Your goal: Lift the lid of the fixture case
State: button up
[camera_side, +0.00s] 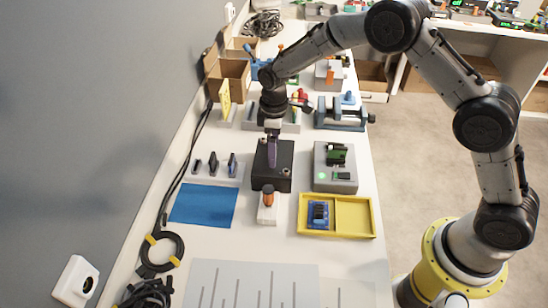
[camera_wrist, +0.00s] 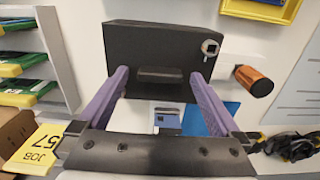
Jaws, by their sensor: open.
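The fixture case is a black box (camera_side: 286,178) in the middle of the bench in the side view, and its dark face (camera_wrist: 140,40) fills the top of the wrist view. A low bar or handle (camera_wrist: 160,76) shows on that face, with a small metal square fitting (camera_wrist: 210,47) near one corner. The lid looks shut. My gripper (camera_side: 272,156) is above the case with its purple fingers pointing down. In the wrist view my gripper (camera_wrist: 159,76) is open, one finger on each side of the bar; I cannot tell whether they touch it.
A grey fixture with a green board (camera_side: 336,180) is to the right. A yellow tray (camera_side: 354,235), blue mat (camera_side: 204,205) and several dark clips (camera_side: 213,164) lie around. A vise (camera_side: 342,120) stands behind.

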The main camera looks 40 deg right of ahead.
jog(key=c, duration=1.5)
jog(key=shift+r, duration=0.1)
jog(key=shift+r, duration=0.55)
jog(key=s+d+r, duration=0.1)
jog(key=s+r, duration=0.6)
jog(key=s, duration=0.2)
jog(key=s+d+r, duration=0.1)
jog(key=s+r, duration=0.3)
jog(key=shift+s+d+r, duration=0.3)
jog(key=shift+s+r, duration=0.05)
jog(key=shift+s, duration=0.05)
